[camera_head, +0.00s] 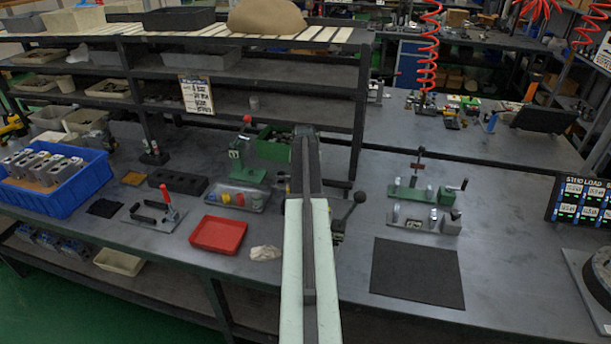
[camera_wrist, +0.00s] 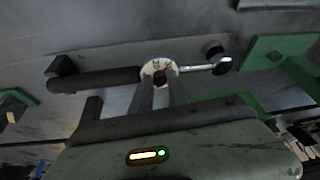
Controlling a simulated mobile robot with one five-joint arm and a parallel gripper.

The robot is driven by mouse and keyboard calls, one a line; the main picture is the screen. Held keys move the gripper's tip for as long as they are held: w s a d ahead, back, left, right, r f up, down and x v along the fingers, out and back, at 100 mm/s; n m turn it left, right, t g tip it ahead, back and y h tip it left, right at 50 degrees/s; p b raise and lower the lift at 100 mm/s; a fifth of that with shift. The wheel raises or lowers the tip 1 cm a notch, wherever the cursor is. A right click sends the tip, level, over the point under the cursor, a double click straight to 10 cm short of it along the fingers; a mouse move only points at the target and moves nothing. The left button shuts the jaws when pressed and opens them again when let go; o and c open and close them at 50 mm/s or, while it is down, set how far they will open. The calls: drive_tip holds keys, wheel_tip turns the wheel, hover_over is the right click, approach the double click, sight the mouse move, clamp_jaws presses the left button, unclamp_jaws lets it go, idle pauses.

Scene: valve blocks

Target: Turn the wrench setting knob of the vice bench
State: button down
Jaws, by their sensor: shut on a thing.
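In the wrist view, a wrench lies across the picture, with a black handle (camera_wrist: 95,80) to the left and a chrome shank (camera_wrist: 197,68) to the right. Between them is the round white setting knob (camera_wrist: 154,66), with dark and red marks on its face. My gripper (camera_wrist: 159,86) has its two fingers at the knob's near side and is shut on it. In the head view my arm runs up the middle of the picture; the gripper tips, wrench and knob cannot be made out there. A green vice (camera_head: 247,170) stands left of my arm.
A black ball-ended lever (camera_head: 346,212) stands close to the right of my arm. A red tray (camera_head: 218,235) and a blue crate (camera_head: 85,182) are on the left. Green fixtures (camera_head: 410,193) and a dark mat (camera_head: 418,273) are on the right. A shelf rack (camera_head: 250,72) stands behind.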

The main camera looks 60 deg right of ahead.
drive_tip(key=shift+m, duration=0.4)
drive_tip(key=c, duration=1.5)
unclamp_jaws()
drive_tip(key=shift+c, duration=0.2)
drive_tip(key=p+v, duration=0.7)
drive_tip(key=shift+a+r, duration=0.15)
drive_tip(key=shift+r, duration=0.2)
